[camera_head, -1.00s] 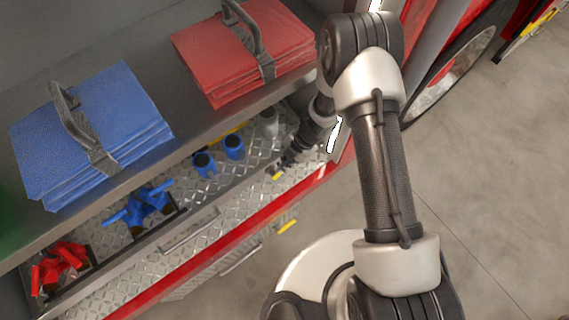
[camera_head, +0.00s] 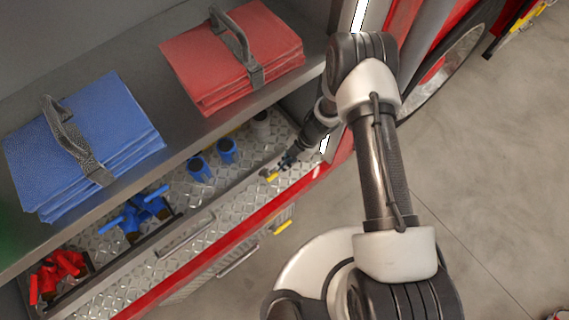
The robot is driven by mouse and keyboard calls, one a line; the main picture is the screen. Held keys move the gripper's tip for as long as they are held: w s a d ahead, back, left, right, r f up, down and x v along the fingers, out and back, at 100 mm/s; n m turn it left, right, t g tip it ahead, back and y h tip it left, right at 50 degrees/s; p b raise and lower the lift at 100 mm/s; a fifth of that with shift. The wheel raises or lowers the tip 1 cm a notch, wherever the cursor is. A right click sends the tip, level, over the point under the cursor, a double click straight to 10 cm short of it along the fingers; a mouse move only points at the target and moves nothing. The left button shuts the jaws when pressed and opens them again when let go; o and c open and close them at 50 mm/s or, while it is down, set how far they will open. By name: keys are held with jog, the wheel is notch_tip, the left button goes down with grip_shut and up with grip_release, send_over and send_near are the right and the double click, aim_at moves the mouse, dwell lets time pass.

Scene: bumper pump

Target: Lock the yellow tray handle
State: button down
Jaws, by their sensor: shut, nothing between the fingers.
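A small yellow handle (camera_head: 270,176) shows at the right end of the tray (camera_head: 195,226), on the silver diamond-plate surface behind the red front edge. My gripper (camera_head: 284,163) is dark, reaches down to the tray from the upper right, and is shut and empty. Its tips are right beside the yellow handle; I cannot tell whether they touch it. The gripper is small in view and partly blends with the dark fittings. A second yellow piece (camera_head: 283,227) sits lower, on the front below the red edge.
Blue fittings (camera_head: 226,150) and red fittings (camera_head: 58,274) stand in the tray. A folded blue stack (camera_head: 85,140) and a folded red stack (camera_head: 230,60) lie on the grey shelf (camera_head: 150,110) above. Open grey floor (camera_head: 480,200) is at the right.

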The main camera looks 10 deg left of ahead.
notch_tip(320, 180, up, 10)
dwell(0.4)
